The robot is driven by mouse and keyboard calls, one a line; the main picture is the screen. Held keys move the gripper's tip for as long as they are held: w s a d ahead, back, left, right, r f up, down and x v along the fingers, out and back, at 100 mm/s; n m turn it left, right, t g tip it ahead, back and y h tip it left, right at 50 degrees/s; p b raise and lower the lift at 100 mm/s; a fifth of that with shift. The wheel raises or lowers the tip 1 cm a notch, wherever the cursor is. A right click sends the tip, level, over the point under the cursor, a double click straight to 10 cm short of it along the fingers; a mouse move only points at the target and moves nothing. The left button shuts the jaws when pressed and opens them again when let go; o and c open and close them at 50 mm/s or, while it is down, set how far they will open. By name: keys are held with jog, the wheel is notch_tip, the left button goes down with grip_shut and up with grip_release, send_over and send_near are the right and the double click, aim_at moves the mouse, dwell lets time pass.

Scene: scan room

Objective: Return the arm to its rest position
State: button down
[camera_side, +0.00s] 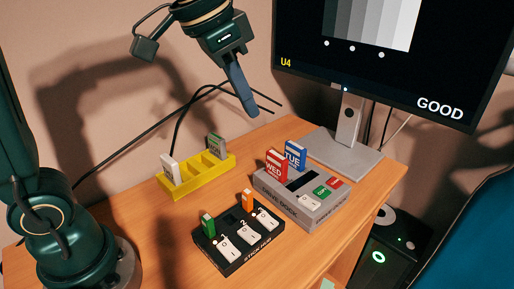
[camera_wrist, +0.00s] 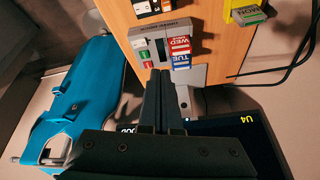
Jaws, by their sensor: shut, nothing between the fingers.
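My gripper (camera_side: 246,103) is shut and empty, raised above the back of the wooden desk (camera_side: 163,231), with its fingers pointing down. In the wrist view its closed fingers (camera_wrist: 163,88) show at the centre, touching nothing that I can see. My arm reaches in from the top of the side view, and my dark green base stands at the left of the desk. The grey card drive (camera_side: 310,207) stands below and to the right of the gripper in the side view. It holds a red WED cartridge (camera_side: 276,166) and a blue TUE cartridge (camera_side: 295,154).
A yellow rack (camera_side: 197,180) holds a white and a grey-green cartridge. A black stick hub (camera_side: 236,262) with a green and an orange stick stands in front. A monitor (camera_side: 440,85) reading GOOD stands at the back right. Black cables run behind the rack.

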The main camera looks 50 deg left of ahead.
jog(key=s+a+f+n, duration=0.3)
jog(key=s+f, duration=0.6)
jog(key=s, duration=0.3)
jog(key=shift+s+n+t+y, duration=0.3)
jog(key=shift+n+t+y, duration=0.1)
